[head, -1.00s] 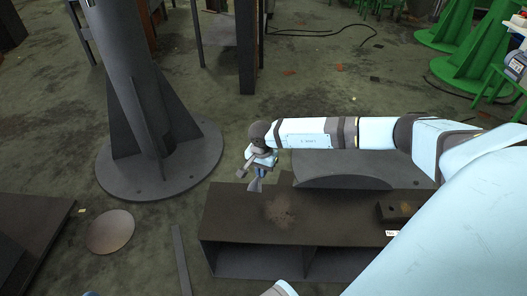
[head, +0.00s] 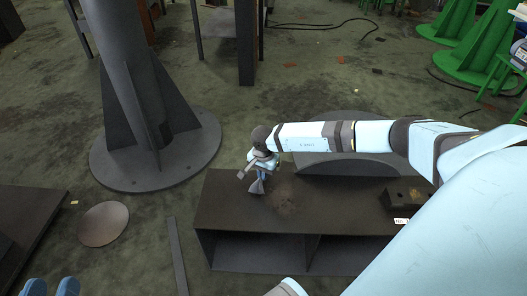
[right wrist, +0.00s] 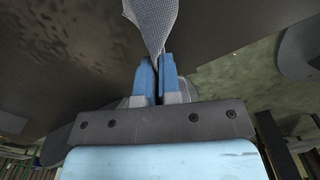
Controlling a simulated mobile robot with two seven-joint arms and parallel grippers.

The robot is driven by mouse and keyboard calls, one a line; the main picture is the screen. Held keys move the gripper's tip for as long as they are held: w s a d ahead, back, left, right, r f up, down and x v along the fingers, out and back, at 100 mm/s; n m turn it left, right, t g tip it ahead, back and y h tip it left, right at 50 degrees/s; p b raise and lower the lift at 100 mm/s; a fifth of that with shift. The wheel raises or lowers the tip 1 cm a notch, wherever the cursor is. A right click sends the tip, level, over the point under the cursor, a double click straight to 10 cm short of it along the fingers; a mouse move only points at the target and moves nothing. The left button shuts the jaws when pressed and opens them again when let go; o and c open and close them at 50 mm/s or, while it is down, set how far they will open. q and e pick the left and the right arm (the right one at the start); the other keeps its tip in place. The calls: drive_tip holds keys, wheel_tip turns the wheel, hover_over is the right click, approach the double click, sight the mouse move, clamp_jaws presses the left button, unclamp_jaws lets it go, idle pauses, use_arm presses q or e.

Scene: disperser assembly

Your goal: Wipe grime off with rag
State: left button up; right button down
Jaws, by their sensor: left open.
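A brownish grime patch (head: 284,199) lies on the dark top of a low metal bench (head: 225,215), left of its middle. My right gripper (head: 260,176) is shut on a grey rag (head: 256,187), which hangs below its fingers. The rag is just left of the grime, over or on the bench top; contact is unclear. In the right wrist view, the blue fingers (right wrist: 157,72) pinch the woven rag (right wrist: 151,22).
A small dark block (head: 405,196) with a white label sits on the bench's right part. A grey column on a round base (head: 120,175) stands to the left. A round plate (head: 104,223) and a flat bar (head: 178,258) lie on the floor.

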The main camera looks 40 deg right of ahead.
drive_tip(key=shift+f, duration=0.15)
drive_tip(key=shift+c, duration=1.4)
unclamp_jaws()
drive_tip(key=shift+f+b, duration=0.8)
drive_tip(key=shift+f, duration=0.45)
clamp_jaws()
